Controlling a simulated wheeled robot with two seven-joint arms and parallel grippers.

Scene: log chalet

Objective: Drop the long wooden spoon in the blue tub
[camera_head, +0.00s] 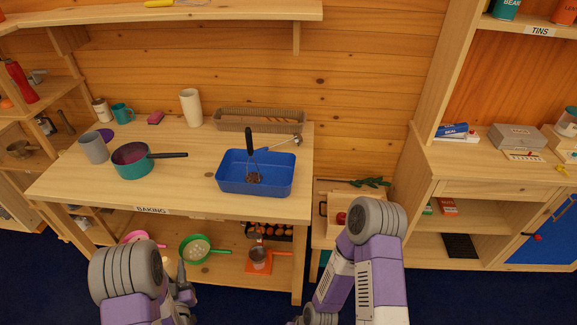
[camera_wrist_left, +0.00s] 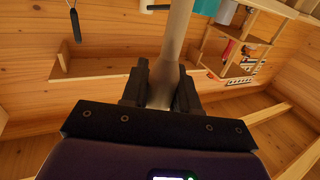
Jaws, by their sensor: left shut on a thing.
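The blue tub (camera_head: 256,188) stands on the baking table. A black-handled utensil (camera_head: 249,145) stands in it, with its dark head on the tub floor. My left gripper (camera_head: 183,286) is low in front of the table, left of the tub and well apart from it. In the left wrist view it (camera_wrist_left: 161,92) is shut on a long pale wooden shaft, which I take for the long wooden spoon (camera_wrist_left: 179,35). The shaft sticks out beyond the fingers. My right arm shows at the lower middle, but its gripper is out of view.
A teal pan (camera_head: 131,168) with a dark handle and a grey cup (camera_head: 94,148) are left of the tub. A long woven basket (camera_head: 232,122) and a white vase (camera_head: 191,107) stand behind. The tabletop between pan and tub is clear. The lower shelf holds a green strainer (camera_head: 194,248).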

